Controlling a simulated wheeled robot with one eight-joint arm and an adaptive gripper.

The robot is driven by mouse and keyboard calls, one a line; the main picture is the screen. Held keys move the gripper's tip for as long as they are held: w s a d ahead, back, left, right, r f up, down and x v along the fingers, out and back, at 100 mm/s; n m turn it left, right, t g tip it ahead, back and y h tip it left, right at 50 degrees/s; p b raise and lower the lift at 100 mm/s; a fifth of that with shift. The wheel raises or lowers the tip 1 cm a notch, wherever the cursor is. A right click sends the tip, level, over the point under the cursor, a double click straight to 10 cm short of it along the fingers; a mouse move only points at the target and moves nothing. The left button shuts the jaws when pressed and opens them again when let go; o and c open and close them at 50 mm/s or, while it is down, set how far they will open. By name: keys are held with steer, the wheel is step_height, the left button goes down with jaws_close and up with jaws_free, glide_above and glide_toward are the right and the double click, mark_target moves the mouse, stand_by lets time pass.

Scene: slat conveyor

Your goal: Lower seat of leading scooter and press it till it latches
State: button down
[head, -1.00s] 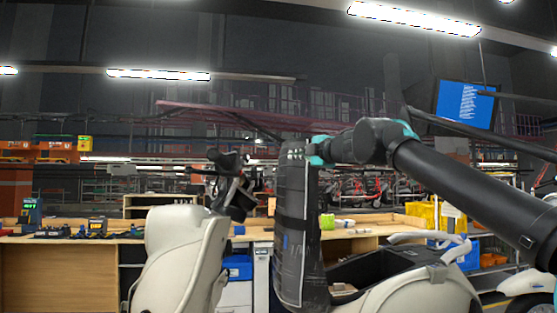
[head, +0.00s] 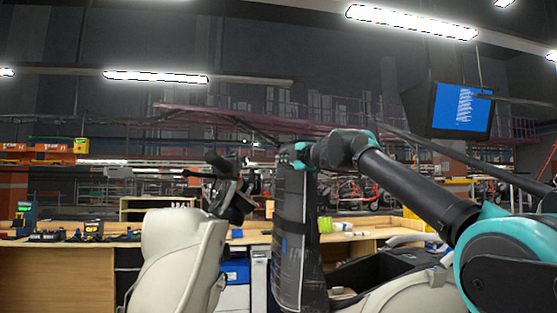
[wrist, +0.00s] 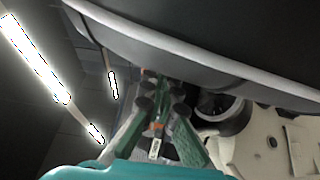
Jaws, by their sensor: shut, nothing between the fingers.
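The scooter's cream front shield (head: 175,262) stands at left in the head view, with dark handlebars (head: 230,190) above it. Its black seat (head: 296,240) is raised nearly upright over the dark open storage well (head: 372,270). My gripper is at the seat's upper end in the head view, its fingers not clear there. In the wrist view my gripper (wrist: 160,103) has its fingers close together and empty. The seat (wrist: 225,45), with a pale edge, spans the top of that view, just beyond the fingers. I cannot tell whether they touch it.
A wooden workbench (head: 62,277) with tools runs behind the scooter. A blue bin (head: 236,270) is under the bench. A monitor (head: 462,110) hangs at upper right. Orange bins (head: 40,150) stand at far left.

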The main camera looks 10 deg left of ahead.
steer(key=shift+w+d, duration=0.3)
steer(key=shift+d, duration=0.25)
